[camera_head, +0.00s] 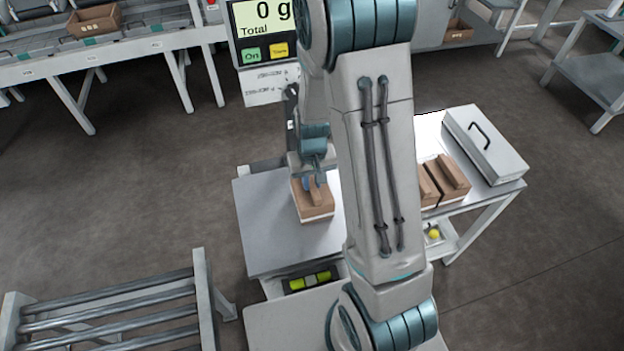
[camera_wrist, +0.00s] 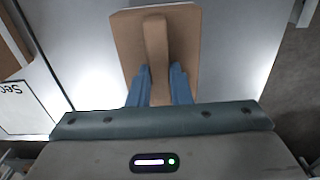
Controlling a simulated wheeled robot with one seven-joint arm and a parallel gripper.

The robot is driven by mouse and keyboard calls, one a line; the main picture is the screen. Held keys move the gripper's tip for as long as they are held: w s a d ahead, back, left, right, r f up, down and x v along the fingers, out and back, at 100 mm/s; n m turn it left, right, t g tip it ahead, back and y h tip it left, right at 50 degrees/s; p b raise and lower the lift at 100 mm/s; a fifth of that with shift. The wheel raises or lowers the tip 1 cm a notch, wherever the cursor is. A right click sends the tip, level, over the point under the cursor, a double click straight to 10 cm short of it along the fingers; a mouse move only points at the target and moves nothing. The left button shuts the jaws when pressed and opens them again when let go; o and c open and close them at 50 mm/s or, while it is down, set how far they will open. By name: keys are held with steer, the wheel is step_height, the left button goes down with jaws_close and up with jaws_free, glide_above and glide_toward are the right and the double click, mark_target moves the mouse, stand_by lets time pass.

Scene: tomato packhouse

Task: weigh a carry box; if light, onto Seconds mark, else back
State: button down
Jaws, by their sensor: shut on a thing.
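My gripper (camera_head: 313,182) is shut on the bar handle of a brown carry box (camera_head: 314,212). The wrist view shows the handle between its blue fingers (camera_wrist: 160,85) and the flat brown top of the box (camera_wrist: 185,50). The box is over the grey scale plate (camera_head: 262,225); whether it touches the plate is hard to tell. The scale display (camera_head: 262,18) reads 0 g, with an On and a second, yellow button below. A white card lettered "Sec" (camera_wrist: 25,110) is partly in the wrist view, at the left.
More brown carry boxes (camera_head: 453,175) stand on the table to the right, partly behind my arm. A grey case with a black handle (camera_head: 485,145) lies beside them. A roller conveyor (camera_head: 110,310) is at the lower left. Benches line the back. Open floor lies at left.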

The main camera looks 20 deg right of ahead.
steer(key=shift+f+b, duration=0.35)
steer(key=c, duration=1.3)
jaws_free()
steer(key=shift+c, duration=1.3)
steer(key=shift+r, duration=0.15)
steer(key=shift+r+p, duration=2.6)
steer(key=shift+r, duration=0.8)
